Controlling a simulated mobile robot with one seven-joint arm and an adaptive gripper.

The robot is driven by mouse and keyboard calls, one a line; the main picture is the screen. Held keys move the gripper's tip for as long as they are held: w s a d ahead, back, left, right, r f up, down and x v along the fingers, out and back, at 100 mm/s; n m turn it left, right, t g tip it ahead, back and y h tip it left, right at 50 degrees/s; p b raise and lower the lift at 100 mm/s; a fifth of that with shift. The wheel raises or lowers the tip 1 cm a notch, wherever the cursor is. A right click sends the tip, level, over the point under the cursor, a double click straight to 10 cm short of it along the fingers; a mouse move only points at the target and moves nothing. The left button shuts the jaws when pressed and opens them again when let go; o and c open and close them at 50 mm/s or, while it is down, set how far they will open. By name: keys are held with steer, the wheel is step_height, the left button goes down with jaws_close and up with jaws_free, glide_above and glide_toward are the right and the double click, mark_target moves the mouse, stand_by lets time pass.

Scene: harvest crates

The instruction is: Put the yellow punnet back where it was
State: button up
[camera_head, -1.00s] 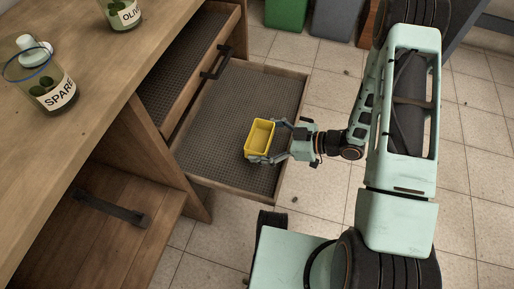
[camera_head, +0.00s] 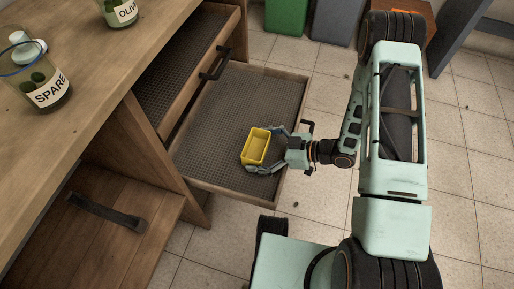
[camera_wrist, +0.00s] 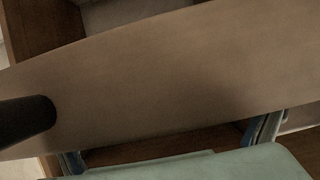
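The yellow punnet (camera_head: 256,147) is an open, empty tub. In the head view it stands upright in the lower pulled-out drawer (camera_head: 300,100), towards its front right part on the dark ribbed liner. My gripper (camera_head: 268,150) reaches in over the drawer front from the right. Its two fingers are spread, one by the far side of the punnet and one by the near side, with the near finger looking clear of the wall. In the wrist view the fingers stand wide apart at the bottom edge, and the punnet cannot be made out.
An upper drawer (camera_head: 219,62) is also partly out. Jars labelled SPARE (camera_head: 48,97) and OLIVE (camera_head: 122,14) stand on the wooden worktop (camera_head: 95,75). A panel with a dark handle (camera_head: 107,211) sticks out at lower left. Green (camera_head: 287,15) and grey (camera_head: 335,18) bins stand behind.

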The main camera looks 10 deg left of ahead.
steer(key=shift+r, duration=0.15)
steer(key=shift+d+r, duration=0.2)
steer(key=shift+d, duration=0.15)
steer(key=w+p+v, duration=0.1)
steer(key=p+v, duration=0.2)
steer(key=v, duration=0.8)
steer(key=shift+s+p, duration=0.4)
steer(key=shift+s, duration=0.1)
steer(key=shift+d, duration=0.15)
